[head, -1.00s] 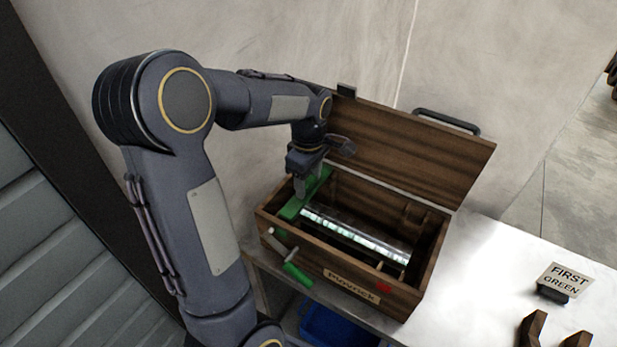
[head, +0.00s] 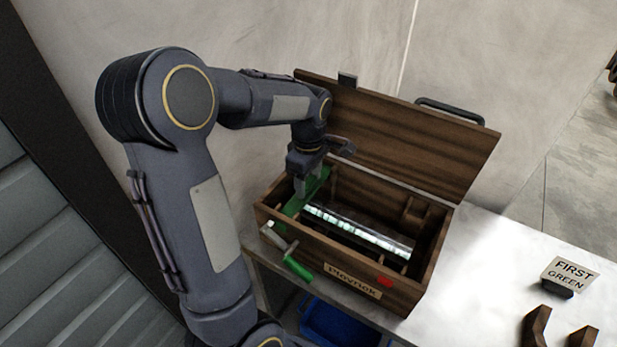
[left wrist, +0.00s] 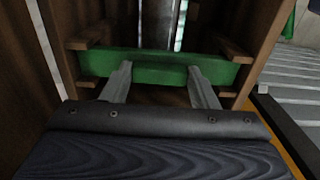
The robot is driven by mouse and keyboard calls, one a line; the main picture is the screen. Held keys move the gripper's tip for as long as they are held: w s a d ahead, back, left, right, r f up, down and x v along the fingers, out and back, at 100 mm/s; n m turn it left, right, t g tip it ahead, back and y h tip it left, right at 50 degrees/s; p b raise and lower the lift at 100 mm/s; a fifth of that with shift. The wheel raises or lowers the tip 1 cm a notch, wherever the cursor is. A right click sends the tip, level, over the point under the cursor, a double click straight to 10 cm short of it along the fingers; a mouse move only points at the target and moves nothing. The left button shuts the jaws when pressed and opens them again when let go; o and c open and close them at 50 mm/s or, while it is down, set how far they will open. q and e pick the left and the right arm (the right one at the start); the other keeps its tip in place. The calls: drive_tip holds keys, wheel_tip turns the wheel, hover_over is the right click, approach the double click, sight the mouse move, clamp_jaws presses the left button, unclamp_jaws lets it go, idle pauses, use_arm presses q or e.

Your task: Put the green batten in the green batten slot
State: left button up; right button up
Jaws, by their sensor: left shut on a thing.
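The green batten (head: 313,188) is a flat green bar lying across the left end of the open wooden box (head: 340,276). My left gripper (head: 300,192) points down over it and is shut on it. In the left wrist view the batten (left wrist: 155,66) spans the box between its two walls, with the gripper's fingers (left wrist: 159,72) at its middle. Wooden cleats (left wrist: 88,38) stick out from both walls beside its ends and form the slot. The batten's ends lie between these cleats. How deep it sits cannot be told. My right gripper is not in view.
The open lid (head: 400,140) stands up behind the box. A shiny tube (head: 357,231) lies inside. A crank with a green handle (head: 298,269) sticks out in front. A sign reading "FIRST GREEN" (head: 569,274) stands on the white table (head: 480,270). A blue bin (head: 338,325) sits below.

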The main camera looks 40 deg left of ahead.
sight(309, 183)
use_arm(q)
drive_tip(key=shift+f+b, duration=0.45)
drive_tip(key=shift+f, duration=0.25)
drive_tip(key=o, duration=1.1)
drive_tip(key=shift+c, duration=0.2)
wheel_tip(309, 183, up, 8)
drive_tip(key=shift+f, duration=0.25)
drive_tip(key=shift+r, duration=0.2)
